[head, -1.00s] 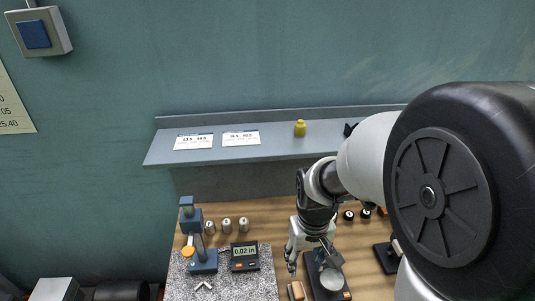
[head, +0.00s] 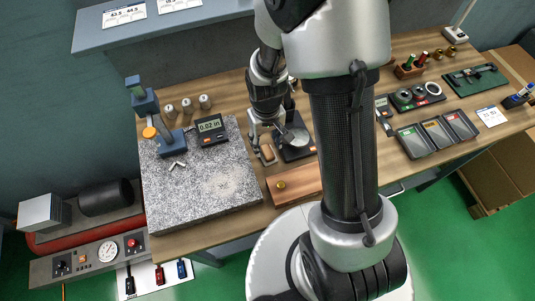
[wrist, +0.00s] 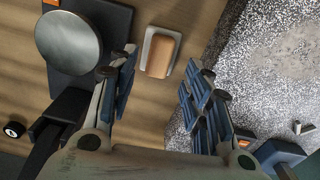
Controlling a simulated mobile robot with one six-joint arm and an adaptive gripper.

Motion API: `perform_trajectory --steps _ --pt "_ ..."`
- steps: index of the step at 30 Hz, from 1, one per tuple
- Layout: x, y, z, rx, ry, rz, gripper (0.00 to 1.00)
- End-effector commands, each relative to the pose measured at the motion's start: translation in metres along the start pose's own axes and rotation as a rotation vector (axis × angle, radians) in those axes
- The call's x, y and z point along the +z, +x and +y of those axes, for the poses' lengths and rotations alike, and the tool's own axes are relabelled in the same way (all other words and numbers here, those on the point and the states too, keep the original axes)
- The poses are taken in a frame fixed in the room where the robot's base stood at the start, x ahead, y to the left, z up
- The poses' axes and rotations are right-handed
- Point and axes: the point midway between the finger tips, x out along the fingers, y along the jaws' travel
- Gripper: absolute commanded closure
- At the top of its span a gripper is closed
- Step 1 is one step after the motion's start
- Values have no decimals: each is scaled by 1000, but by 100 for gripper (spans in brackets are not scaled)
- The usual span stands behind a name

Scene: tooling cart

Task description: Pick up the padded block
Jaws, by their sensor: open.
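The padded block (wrist: 161,52) is a small tan-orange block with a pale grey-white pad or backing. It lies on the wooden bench, and in the head view (head: 267,154) it shows just below my gripper (head: 262,138). In the wrist view my gripper (wrist: 162,78) is open, with one blue-padded finger on each side of the picture. The block lies beyond the gap between the fingers, near the top middle, and nothing is between the fingers. The fingers do not appear to touch it.
A dark stand with a round metal disc (wrist: 69,43) is close to the left of the block in the wrist view. The speckled granite plate (head: 225,186) lies on the other side, carrying a gauge stand (head: 168,140) and a digital readout (head: 211,129). A wooden box (head: 293,184) sits nearer me.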

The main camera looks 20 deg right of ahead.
Motion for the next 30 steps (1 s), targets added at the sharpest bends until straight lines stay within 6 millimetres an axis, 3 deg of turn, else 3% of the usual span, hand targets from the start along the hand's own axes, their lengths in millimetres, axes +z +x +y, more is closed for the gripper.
perform_trajectory --steps 12,20,30 --pt "-7 50 2 0 0 -1 55" --pt "-7 52 2 0 0 1 55" --pt "-7 51 2 0 0 0 77"
